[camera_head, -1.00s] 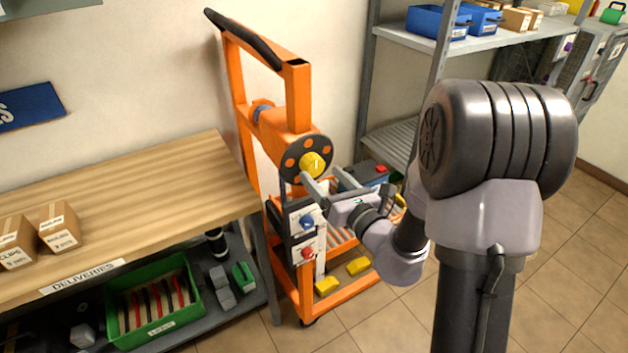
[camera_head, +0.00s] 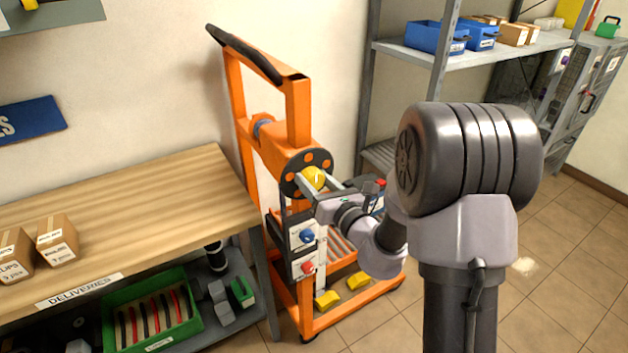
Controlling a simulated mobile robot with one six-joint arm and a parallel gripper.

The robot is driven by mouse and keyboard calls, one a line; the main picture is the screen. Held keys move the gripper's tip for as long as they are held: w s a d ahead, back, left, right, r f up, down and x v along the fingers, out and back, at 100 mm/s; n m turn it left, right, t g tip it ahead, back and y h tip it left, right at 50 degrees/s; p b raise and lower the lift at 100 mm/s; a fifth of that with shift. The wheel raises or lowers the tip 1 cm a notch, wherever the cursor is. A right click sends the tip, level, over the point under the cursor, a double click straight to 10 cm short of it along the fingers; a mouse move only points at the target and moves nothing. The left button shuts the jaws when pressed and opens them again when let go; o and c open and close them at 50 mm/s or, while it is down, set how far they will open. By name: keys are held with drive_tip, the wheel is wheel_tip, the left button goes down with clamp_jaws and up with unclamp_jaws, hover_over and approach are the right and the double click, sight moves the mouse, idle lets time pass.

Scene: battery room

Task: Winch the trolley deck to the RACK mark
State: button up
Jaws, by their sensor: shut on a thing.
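The orange trolley (camera_head: 243,108) stands between the wooden bench and the metal shelving. On its upright is a dark round winch disc (camera_head: 291,184) with orange spots and a yellow knob (camera_head: 314,178). My gripper (camera_head: 315,181) reaches in from the right and is shut on the yellow knob, one finger on each side. The roller deck (camera_head: 339,246) shows low behind my wrist, partly hidden by it. A dark box with a red part (camera_head: 380,184) shows just beyond my gripper. I cannot make out a RACK mark.
White panels with a blue knob (camera_head: 306,236) and a red knob (camera_head: 307,267) are below the disc. The wooden bench (camera_head: 130,215) is close on the left, with a green crate (camera_head: 190,335) beneath. Metal shelving (camera_head: 400,50) stands behind. The tiled floor (camera_head: 560,270) at right is clear.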

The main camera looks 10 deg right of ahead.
drive_tip(key=m+p, duration=0.2)
drive_tip(key=p, duration=0.1)
drive_tip(key=m+p, duration=0.1)
drive_tip(key=shift+r+m, duration=0.25)
drive_tip(key=shift+m, duration=0.15)
drive_tip(key=m+p, duration=0.6)
drive_tip(key=p, duration=0.1)
drive_tip(key=m+p, duration=0.5)
drive_tip(key=shift+f+m+p, duration=0.1)
drive_tip(key=shift+m+p, duration=0.2)
drive_tip(key=shift+p, duration=0.05)
drive_tip(key=m+p, duration=0.3)
drive_tip(key=m, duration=0.1)
drive_tip(key=shift+m, duration=0.3)
drive_tip(key=m+p, duration=0.3)
drive_tip(key=m, duration=0.1)
drive_tip(key=shift+f+m, duration=0.15)
drive_tip(key=shift+m, duration=0.15)
drive_tip(key=m+p, duration=0.1)
drive_tip(key=m, duration=0.4)
drive_tip(key=shift+p, duration=0.4)
drive_tip(key=m+p, duration=0.1)
drive_tip(key=m, duration=0.4)
drive_tip(key=shift+f+m, duration=0.1)
drive_tip(key=shift+m, duration=2.4)
